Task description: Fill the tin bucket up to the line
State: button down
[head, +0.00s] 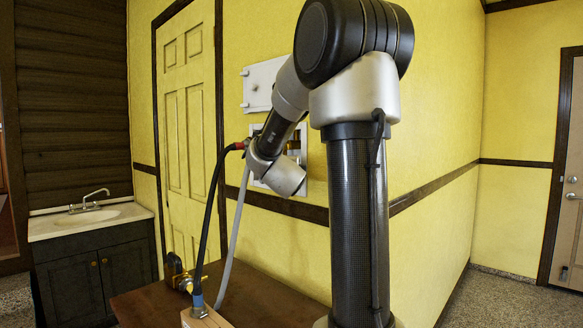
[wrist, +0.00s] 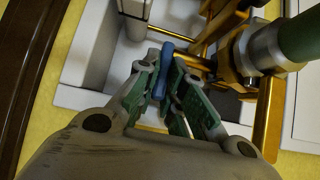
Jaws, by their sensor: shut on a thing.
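My gripper (wrist: 166,70) is shut on a blue lever (wrist: 164,74), with its green-padded fingers on both sides of it. Brass pipework (wrist: 232,35) lies just beyond and right of the fingertips in a white recessed box (wrist: 78,70). In the head view that wall box (head: 257,184) is mostly hidden by my arm, and so are the fingertips. I see no tin bucket and no fill line in either view. No running water can be made out.
A sink (head: 95,215) is at left; some floor shows at right.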

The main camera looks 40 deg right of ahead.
jog(key=c, duration=1.5)
grip_release()
jog(key=v, duration=1.2)
